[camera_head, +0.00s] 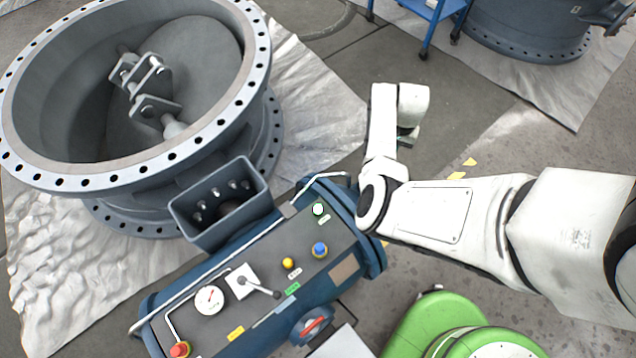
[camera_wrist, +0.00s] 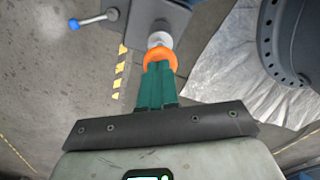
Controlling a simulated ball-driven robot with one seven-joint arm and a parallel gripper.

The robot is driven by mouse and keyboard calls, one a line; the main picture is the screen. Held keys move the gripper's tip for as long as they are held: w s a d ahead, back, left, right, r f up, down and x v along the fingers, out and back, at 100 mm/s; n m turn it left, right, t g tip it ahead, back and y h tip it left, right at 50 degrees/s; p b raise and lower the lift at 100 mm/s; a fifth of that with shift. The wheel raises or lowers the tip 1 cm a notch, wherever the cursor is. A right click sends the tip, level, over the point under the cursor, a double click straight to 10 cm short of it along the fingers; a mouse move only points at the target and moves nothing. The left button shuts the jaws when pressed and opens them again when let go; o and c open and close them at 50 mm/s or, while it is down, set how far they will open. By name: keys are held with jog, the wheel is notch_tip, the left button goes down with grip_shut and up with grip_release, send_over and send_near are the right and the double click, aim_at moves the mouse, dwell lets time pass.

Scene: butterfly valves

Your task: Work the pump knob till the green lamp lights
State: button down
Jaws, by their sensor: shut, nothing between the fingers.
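The blue control unit (camera_head: 345,270) stands at lower middle in the head view. Its grey top carries a blue knob (camera_head: 320,250), a yellow knob (camera_head: 288,263) and a red-orange knob (camera_head: 180,349). Their labels are too small to read, so I cannot tell which is the pump knob. A small pale round cap with a green rim (camera_head: 318,209), perhaps the lamp, shows no clear glow. My gripper (camera_head: 408,137) is above the floor, right of and apart from the unit. In the wrist view its green fingers (camera_wrist: 157,68) are shut and empty; an orange ring (camera_wrist: 160,57) appears beyond their tips.
The panel has a gauge (camera_head: 209,299) and a black-tipped lever (camera_head: 262,290). A red handle (camera_head: 312,325) is on its side. A large grey valve (camera_head: 190,150) stands behind at left. A blue trolley (camera_head: 432,12) is at the back.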

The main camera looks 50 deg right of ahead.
dwell(0.6)
notch_tip(320, 180, up, 8)
jog(key=p, duration=0.8)
dwell(0.3)
jog(key=s+a+r+n+b, duration=0.1)
jog(key=s+a+r+n, duration=0.1)
jog(key=a, duration=0.7)
jog(key=s+a+r+n+b, duration=0.1)
jog(key=s+a+r+n, duration=0.1)
jog(key=a+r+n, duration=0.2)
jog(key=s+a+r+n+t+b, duration=0.1)
jog(key=a+r+n, duration=0.3)
jog(key=a, duration=1.1)
jog(key=s+n, duration=0.1)
jog(key=n, duration=0.2)
jog(key=shift+a+n, duration=0.3)
jog(key=shift+n, duration=0.1)
